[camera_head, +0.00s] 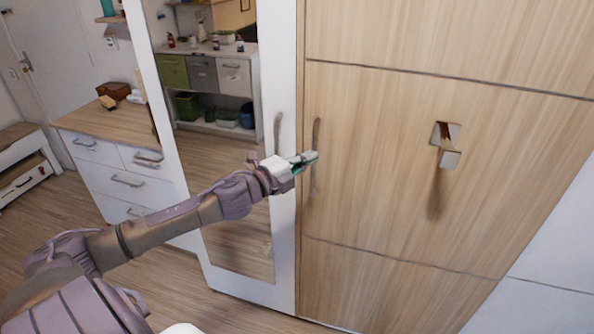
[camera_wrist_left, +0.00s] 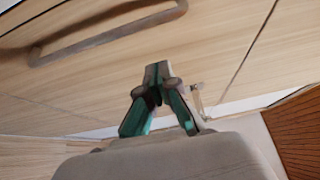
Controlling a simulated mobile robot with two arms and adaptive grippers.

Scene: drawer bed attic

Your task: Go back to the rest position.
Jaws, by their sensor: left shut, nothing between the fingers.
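My left gripper (camera_head: 311,157) reaches in from the left in the head view, in front of the wardrobe's wooden door (camera_head: 400,180). It overlaps the curved handle (camera_head: 316,132) of that door in this view. In the left wrist view the fingers (camera_wrist_left: 158,72) are shut with nothing between them, and the handle (camera_wrist_left: 110,34) runs apart from them at the upper left. My right gripper is not in view.
A mirrored door (camera_head: 225,175) with its own handle (camera_head: 277,132) stands left of the wooden door. A white chest of drawers (camera_head: 120,175) with a wooden top is further left. A square plate or hook (camera_head: 450,160) sits on the wooden door. Wooden floor is open at the lower left.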

